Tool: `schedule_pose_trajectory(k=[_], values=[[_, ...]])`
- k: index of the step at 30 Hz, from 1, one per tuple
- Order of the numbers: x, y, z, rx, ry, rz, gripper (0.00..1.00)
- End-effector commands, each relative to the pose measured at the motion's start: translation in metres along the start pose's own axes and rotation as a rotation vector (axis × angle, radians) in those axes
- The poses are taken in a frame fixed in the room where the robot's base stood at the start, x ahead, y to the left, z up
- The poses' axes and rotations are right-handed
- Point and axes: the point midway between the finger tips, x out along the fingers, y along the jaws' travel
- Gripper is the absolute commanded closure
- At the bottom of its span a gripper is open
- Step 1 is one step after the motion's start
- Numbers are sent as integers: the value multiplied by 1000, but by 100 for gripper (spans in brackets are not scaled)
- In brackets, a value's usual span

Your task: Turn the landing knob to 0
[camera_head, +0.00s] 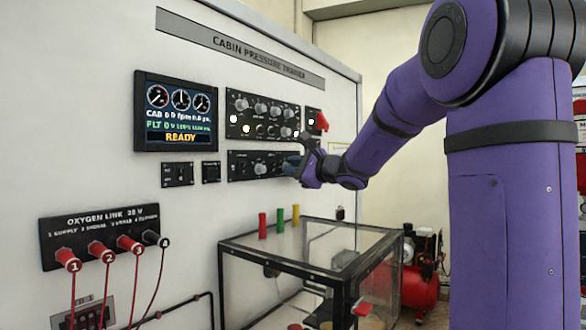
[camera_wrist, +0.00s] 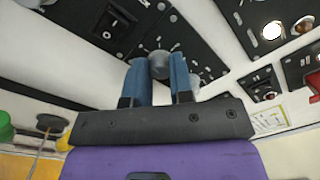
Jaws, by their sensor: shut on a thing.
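The lower black panel (camera_head: 240,167) is on the white wall in the head view, with one grey knob (camera_head: 259,168) showing near its middle. My gripper (camera_head: 291,166) is at the right end of this panel and covers what lies there. In the wrist view my gripper's two blue fingers (camera_wrist: 160,74) are closed on the sides of a grey round knob (camera_wrist: 159,62), which I take for the landing knob. Its label and pointer cannot be read. The display (camera_head: 178,113) reads "READY" in yellow.
A larger knob panel (camera_head: 262,116) sits just above, with a red switch (camera_head: 316,122) to its right. An oxygen link panel (camera_head: 100,237) with red cables is lower left. A glass-topped case (camera_head: 310,240) with coloured cylinders stands below my gripper.

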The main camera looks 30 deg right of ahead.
Motion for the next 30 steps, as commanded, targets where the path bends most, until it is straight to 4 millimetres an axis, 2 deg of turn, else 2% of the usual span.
schedule_pose_trajectory(k=[19, 20, 23, 30], values=[[0, 1, 0, -58, -1, 1, 100], [0, 1, 0, -58, -1, 1, 76], [0, 1, 0, -58, -1, 1, 53], [0, 0, 0, -58, -2, 0, 53]])
